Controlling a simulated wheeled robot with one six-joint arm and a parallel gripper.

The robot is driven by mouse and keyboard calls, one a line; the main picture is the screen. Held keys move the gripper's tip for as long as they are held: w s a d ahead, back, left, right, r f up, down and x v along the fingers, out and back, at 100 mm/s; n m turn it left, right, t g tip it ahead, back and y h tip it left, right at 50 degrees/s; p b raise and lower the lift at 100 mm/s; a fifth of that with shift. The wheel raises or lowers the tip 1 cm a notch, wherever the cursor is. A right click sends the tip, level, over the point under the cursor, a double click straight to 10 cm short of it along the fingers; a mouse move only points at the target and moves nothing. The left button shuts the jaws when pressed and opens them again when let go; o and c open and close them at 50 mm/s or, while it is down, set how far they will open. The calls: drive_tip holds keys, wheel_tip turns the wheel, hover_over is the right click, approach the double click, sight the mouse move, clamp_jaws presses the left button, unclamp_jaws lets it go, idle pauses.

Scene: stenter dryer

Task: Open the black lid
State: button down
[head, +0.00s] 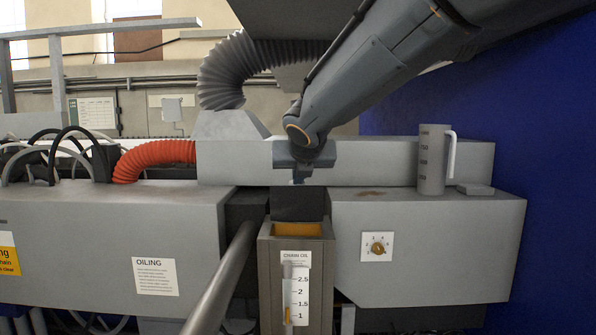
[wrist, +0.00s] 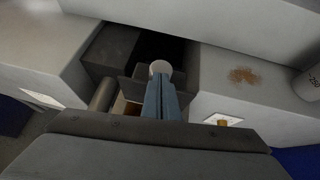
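A grey box labelled CHAIN OIL (head: 258,285) stands between two grey housings, its top open on an orange-brown inside (head: 298,229). A dark upright panel (head: 298,204) rises behind the opening. It looks like the black lid standing raised, though I cannot be sure. My gripper (head: 300,178) is just above the panel's top edge, in front of the grey beam. In the wrist view my gripper's blue fingers (wrist: 162,85) lie side by side and look shut. A pale round piece shows at their tips. A dark plate (wrist: 131,88) is beside them; contact is unclear.
A grey measuring jug (head: 432,165) stands on the right housing (head: 425,245), which has a dial (head: 377,247) on its front. A metal pipe (head: 222,280) slants up beside the oil box. An orange hose (head: 155,160) lies at left. A dark recess lies behind the box.

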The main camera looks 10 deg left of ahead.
drive_tip(key=shift+f, duration=0.25)
drive_tip(key=s+d+r+p, duration=0.3)
drive_tip(key=s+r, duration=0.5)
drive_tip(key=r, duration=0.3)
drive_tip(key=s+d+f+m+g+h+b, duration=0.1)
drive_tip(key=d+f+m+g+h+b, duration=0.1)
drive_tip(key=d+f+m, duration=0.9)
drive_tip(key=s+d+f+m+g+h+b, duration=0.1)
drive_tip(key=d+f+m+g, duration=0.1)
drive_tip(key=d+f+m, duration=0.9)
drive_tip(key=s+d+f+m+g+b, duration=0.1)
drive_tip(key=s+d+f+m, duration=0.3)
drive_tip(key=s+f+m, duration=0.2)
drive_tip(key=s+d+f+m+g, duration=0.2)
drive_tip(key=s+d+f+m, duration=0.2)
drive_tip(key=f, duration=0.5)
drive_tip(key=s+d+f+m+g+b, duration=0.1)
drive_tip(key=s+d+f+m, duration=0.3)
drive_tip(key=s+f+m, duration=0.4)
drive_tip(key=shift+s+d+g+h+b, duration=0.2)
drive_tip(key=shift+d+g+h+b, duration=0.15)
drive_tip(key=shift+g, duration=0.25)
